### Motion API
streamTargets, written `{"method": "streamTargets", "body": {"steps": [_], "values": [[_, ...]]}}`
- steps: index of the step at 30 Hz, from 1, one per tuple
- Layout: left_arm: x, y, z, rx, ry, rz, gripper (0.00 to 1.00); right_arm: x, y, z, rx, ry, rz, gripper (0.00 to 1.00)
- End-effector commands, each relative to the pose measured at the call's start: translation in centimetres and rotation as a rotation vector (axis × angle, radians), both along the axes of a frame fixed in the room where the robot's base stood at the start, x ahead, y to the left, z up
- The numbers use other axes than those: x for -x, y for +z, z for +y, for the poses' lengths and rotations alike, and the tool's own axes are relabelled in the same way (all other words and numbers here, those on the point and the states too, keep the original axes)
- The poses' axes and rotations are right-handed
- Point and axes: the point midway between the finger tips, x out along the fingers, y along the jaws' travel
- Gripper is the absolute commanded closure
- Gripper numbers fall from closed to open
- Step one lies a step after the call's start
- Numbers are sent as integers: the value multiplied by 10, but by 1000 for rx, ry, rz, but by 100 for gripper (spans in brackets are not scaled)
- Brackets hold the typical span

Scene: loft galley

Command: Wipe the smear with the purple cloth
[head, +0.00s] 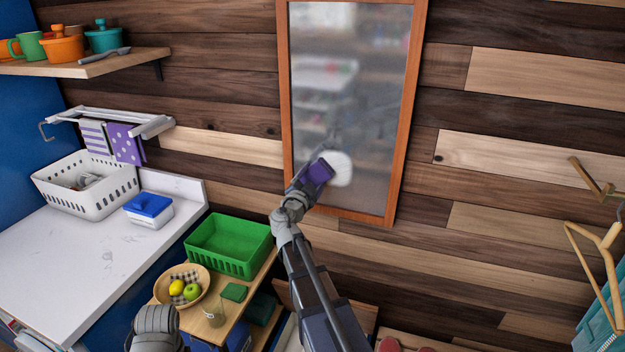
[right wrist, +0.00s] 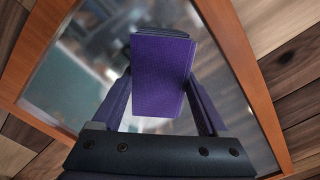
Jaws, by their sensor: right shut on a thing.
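A whitish smear (head: 341,168) shows on the lower part of the wood-framed mirror (head: 348,75). My right gripper (head: 308,181) is shut on the folded purple cloth (head: 321,170). The cloth is just left of the smear and overlaps its left edge in the head view; I cannot tell whether it touches the glass. In the right wrist view the cloth (right wrist: 162,75) sits between both fingers and hides the glass behind it. A grey part of my left arm shows at the bottom left, with its fingertips not clearly visible.
A green basket (head: 228,244), a fruit bowl (head: 203,277) and a green sponge (head: 234,292) stand on a small wooden shelf unit below left. A counter (head: 80,255) holds a white basket (head: 97,207) and a blue-lidded box (head: 149,212). Hangers (head: 597,240) hang at right.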

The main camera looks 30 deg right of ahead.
Motion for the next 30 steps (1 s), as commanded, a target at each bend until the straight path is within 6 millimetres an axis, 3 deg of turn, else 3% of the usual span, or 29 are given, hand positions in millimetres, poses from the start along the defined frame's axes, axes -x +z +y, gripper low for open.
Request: {"method": "streamTargets", "body": {"steps": [8,20,30], "values": [[0,0,0,0,0,0,0,3,0,-3,0,0,0,78],[0,0,0,0,0,0,0,27,0,-23,0,-1,0,78],[0,0,0,0,0,0,0,31,0,-28,1,-1,0,78]]}}
